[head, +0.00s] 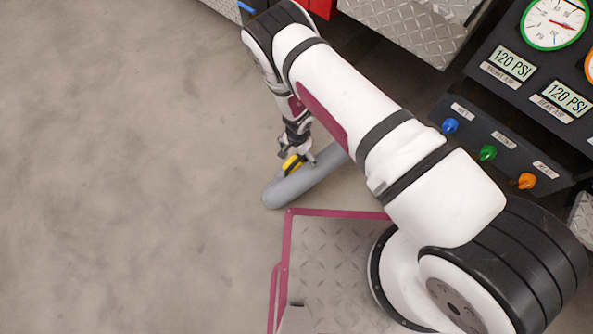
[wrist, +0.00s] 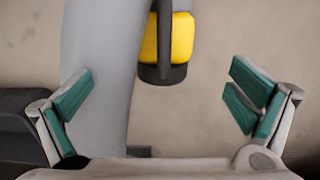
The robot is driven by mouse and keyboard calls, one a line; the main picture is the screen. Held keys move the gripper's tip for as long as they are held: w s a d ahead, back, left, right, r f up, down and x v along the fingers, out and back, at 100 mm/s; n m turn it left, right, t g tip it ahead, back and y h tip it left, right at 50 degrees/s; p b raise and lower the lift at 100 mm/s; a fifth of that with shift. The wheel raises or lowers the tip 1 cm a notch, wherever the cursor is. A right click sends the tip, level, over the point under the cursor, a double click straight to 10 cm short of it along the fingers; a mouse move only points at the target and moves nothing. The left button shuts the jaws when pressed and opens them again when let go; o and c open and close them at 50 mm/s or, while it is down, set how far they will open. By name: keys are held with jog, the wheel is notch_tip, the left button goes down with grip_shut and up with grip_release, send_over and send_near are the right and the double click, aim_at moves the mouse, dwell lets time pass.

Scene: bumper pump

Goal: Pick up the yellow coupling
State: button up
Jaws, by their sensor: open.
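The yellow coupling (head: 292,162) has black parts and sits at the grey rounded bar in the head view. In the wrist view the yellow coupling (wrist: 181,38) shows at the top centre, with a dark end pointing down toward my gripper. My gripper (wrist: 158,100) is open and empty, its two green-padded fingers wide apart, with the coupling ahead of them and between their lines. In the head view my gripper (head: 297,152) is just above the coupling and partly covers it. Whether the coupling touches the bar is not clear.
The grey bar (head: 283,190) lies low over the concrete floor (head: 130,180) and runs under my arm. A panel with gauges and blue, green (head: 488,153) and orange knobs stands at the right. The floor on the left is clear.

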aim_at(297, 166)
notch_tip(297, 166, down, 7)
jog(key=b, duration=0.2)
jog(key=shift+f+b, duration=0.15)
jog(key=shift+b, duration=0.2)
jog(key=shift+w+a+f+b, duration=0.1)
jog(key=shift+f+b, duration=0.75)
jog(key=shift+f, duration=0.45)
jog(key=shift+w+a+f+b, duration=0.1)
jog(key=shift+f+b, duration=0.7)
jog(key=shift+f, duration=0.45)
jog(key=c, duration=1.8)
jog(key=shift+r, duration=0.1)
jog(key=shift+c, duration=0.2)
